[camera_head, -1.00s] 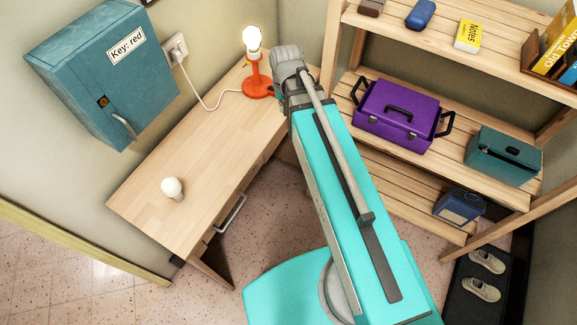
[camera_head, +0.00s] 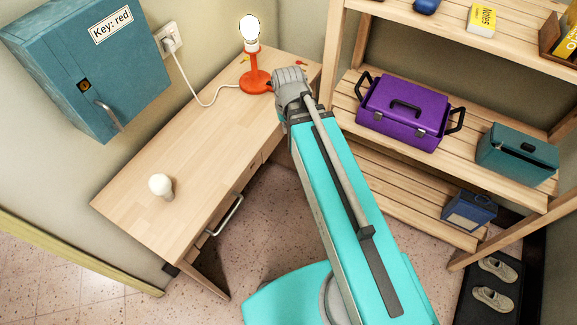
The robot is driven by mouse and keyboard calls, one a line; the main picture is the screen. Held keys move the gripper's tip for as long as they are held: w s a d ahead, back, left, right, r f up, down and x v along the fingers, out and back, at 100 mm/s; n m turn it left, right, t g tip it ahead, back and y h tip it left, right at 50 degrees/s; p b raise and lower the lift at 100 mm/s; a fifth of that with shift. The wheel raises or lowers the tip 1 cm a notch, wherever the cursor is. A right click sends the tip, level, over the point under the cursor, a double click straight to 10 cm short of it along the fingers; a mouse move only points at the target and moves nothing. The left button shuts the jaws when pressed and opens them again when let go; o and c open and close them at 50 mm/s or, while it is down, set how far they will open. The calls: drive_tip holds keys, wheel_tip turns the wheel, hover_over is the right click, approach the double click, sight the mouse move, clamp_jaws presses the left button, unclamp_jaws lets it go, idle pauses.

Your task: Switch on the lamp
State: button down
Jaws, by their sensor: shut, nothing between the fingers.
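The lamp (camera_head: 255,78) stands at the far end of the wooden desk, with an orange-red base and stem. Its bulb (camera_head: 250,32) on top looks bright white and lit. A white cord runs from the base to the wall socket (camera_head: 169,40). The grey joint (camera_head: 291,88) at the far end of my arm's turquoise link is just right of the lamp base in the picture. It covers part of the desk there, and I cannot tell whether it touches the lamp. My gripper's fingers do not show; they are hidden beyond the arm.
A loose white bulb (camera_head: 161,186) is on the near part of the desk (camera_head: 190,140). A blue cabinet (camera_head: 92,78) marked "Key: red" hangs on the left wall. At right, wooden shelves hold a purple toolbox (camera_head: 405,108) and a teal box (camera_head: 516,155).

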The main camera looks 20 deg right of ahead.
wheel_tip(320, 180, down, 17)
drive_tip(key=s+b, duration=0.1)
drive_tip(key=b, duration=1.5)
drive_tip(key=shift+s, duration=0.25)
wheel_tip(320, 180, up, 19)
drive_tip(key=s+p, duration=0.1)
drive_tip(key=p, duration=1.7)
drive_tip(key=shift+g+p, duration=0.3)
drive_tip(key=shift+p, duration=0.05)
